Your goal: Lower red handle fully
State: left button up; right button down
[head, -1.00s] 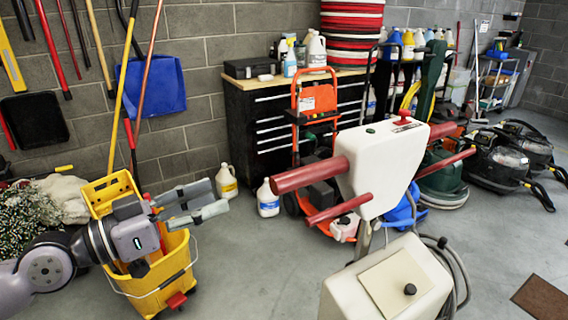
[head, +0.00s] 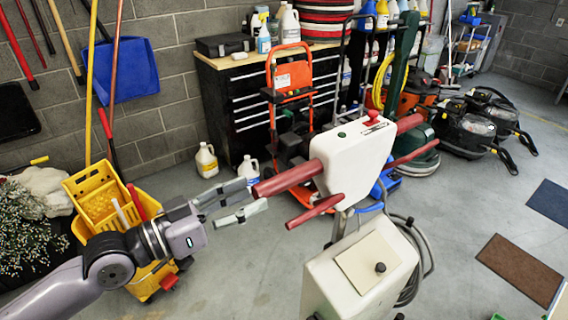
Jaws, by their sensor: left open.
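A white cleaning machine head (head: 352,158) on a stem carries thick red handles. The upper left red handle (head: 290,180) points left toward my arm, and a thinner lower left red bar (head: 314,211) sits below it. Two more red bars stick out on the right side. My left gripper (head: 254,197) is open and empty. Its fingertips are at the outer end of the upper left red handle; I cannot tell whether they touch it. My right gripper is not in view.
A yellow mop bucket (head: 100,200) stands behind my left arm. A black tool chest (head: 225,115), an orange hand truck (head: 290,85) and white jugs (head: 206,160) are behind. The machine's cream tank (head: 330,275) is below. Floor at right has mats (head: 523,268).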

aim_at(284, 181)
pick_arm(q)
jog(key=p+x, duration=0.2)
jog(key=x, duration=0.5)
jog(key=shift+w+d+r+p, duration=0.1)
jog(key=shift+w+d+p, duration=0.1)
jog(key=shift+p, duration=0.2)
jog(key=shift+w+d, duration=0.3)
jog(key=shift+d, duration=0.25)
jog(key=shift+c, duration=0.2)
grip_shut()
